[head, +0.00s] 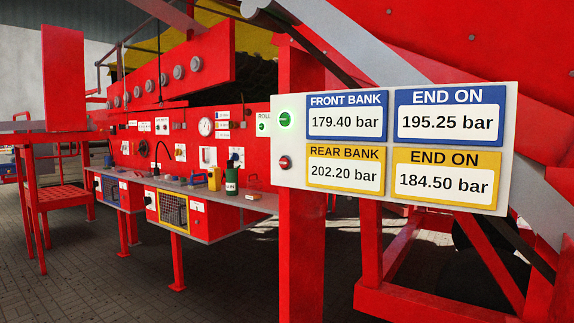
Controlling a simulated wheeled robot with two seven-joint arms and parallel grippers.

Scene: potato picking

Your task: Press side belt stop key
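A white panel (391,208) stands close on the right, mounted on a red post. At its left edge are a green round button (285,119), which looks lit, and a red round button (286,163) below it. The panel carries pressure readouts with blue and yellow headers. Which control is the side belt stop key cannot be read from any label. Neither of my grippers is in view.
A long grey bench (235,203) with small items runs along the red machine wall (190,150), which has gauges and switches. A red stool-like frame (62,195) stands at the left. Paved floor (80,280) in front looks clear. Red beams (430,295) fill the lower right.

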